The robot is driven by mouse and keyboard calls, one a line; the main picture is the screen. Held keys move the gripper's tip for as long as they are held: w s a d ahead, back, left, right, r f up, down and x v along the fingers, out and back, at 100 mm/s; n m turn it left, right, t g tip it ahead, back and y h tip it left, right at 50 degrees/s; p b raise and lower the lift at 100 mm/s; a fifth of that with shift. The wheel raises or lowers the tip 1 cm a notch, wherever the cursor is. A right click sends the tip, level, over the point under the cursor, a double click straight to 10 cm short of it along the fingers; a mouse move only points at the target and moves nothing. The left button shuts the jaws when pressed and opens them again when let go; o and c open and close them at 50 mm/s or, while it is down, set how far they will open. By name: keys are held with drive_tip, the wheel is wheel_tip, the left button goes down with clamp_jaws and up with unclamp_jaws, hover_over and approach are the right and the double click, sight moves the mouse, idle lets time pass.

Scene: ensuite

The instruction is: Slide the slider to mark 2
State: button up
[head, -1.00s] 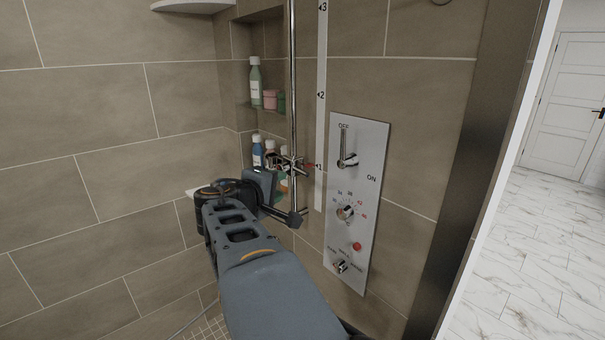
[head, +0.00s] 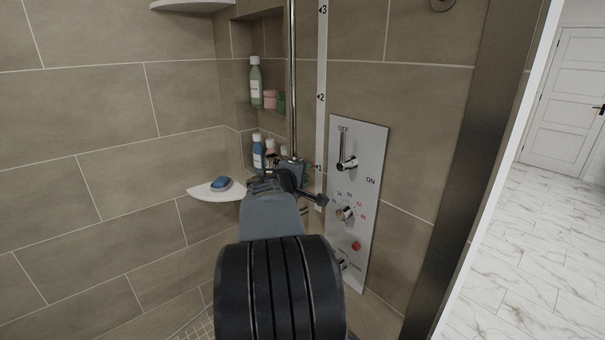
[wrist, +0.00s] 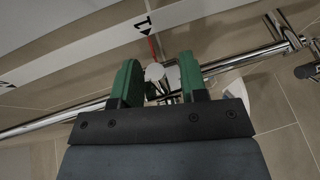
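The slider rides on a vertical chrome rail (head: 292,80) beside a white scale strip (head: 321,60) marked 1, 2 and 3. In the wrist view the slider's round knob (wrist: 154,72) sits between my green fingers, and its red pointer (wrist: 152,48) is at mark 1 (wrist: 146,22). Mark 2 (head: 321,97) is higher on the strip in the head view. My gripper (wrist: 158,78) is open, with a finger on each side of the knob and visible gaps. In the head view my gripper (head: 296,172) and arm hide most of the slider.
A control panel (head: 357,200) with a lever and knobs is just right of the rail. A niche with bottles (head: 256,80) lies behind it to the left. The rail above my gripper is clear.

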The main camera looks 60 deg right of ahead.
clamp_jaws()
idle(0.4)
